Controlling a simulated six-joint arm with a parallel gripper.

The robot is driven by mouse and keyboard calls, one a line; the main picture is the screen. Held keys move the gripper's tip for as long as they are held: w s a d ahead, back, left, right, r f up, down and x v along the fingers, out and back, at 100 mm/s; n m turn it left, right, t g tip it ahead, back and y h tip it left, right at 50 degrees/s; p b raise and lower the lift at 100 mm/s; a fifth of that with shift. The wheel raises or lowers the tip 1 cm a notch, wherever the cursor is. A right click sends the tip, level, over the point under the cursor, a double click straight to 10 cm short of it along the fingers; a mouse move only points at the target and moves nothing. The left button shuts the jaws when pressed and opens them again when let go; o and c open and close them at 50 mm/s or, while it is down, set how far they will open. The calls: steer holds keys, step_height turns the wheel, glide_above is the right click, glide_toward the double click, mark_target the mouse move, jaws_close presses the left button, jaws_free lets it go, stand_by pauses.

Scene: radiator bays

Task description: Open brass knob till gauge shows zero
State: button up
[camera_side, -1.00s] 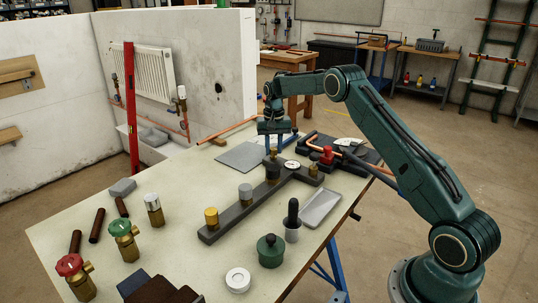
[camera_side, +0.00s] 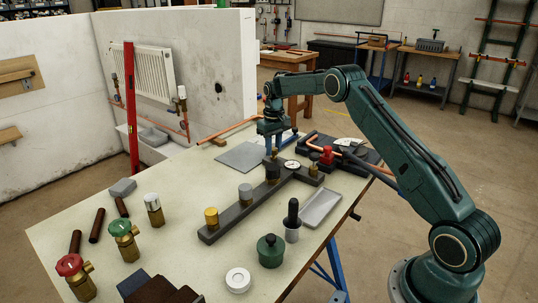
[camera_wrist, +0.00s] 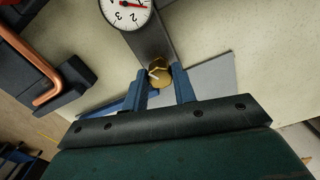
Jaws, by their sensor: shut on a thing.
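The brass knob (camera_wrist: 158,74) sits at the end of a dark manifold bar and has a pale mark on its top. My gripper (camera_wrist: 163,84) is shut on it, one blue finger on each side. In the side view my gripper (camera_side: 274,146) points down over the far end of the bar, and its fingers largely hide the knob. The round white gauge (camera_wrist: 127,8) is cut by the top edge of the wrist view. Its red needle points to the picture's right, away from the visible 2 and 3. The gauge also shows in the side view (camera_side: 292,165), too small to read.
The manifold bar (camera_side: 229,222) also carries yellow (camera_side: 211,218), grey (camera_side: 245,193) and black (camera_side: 273,173) caps. A grey sheet (camera_side: 241,157) lies left of my gripper. A copper pipe in a black fixture (camera_wrist: 52,75) stands close by. Loose valves stand at the near left.

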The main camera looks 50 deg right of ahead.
mark_target(274, 148)
steer(key=n, duration=0.7)
steer(key=shift+r, duration=0.1)
steer(key=n, duration=0.6)
steer(key=shift+n, duration=0.3)
steer(key=o, duration=1)
step_height(274, 148, up, 14)
stand_by(0.4)
stand_by(0.4)
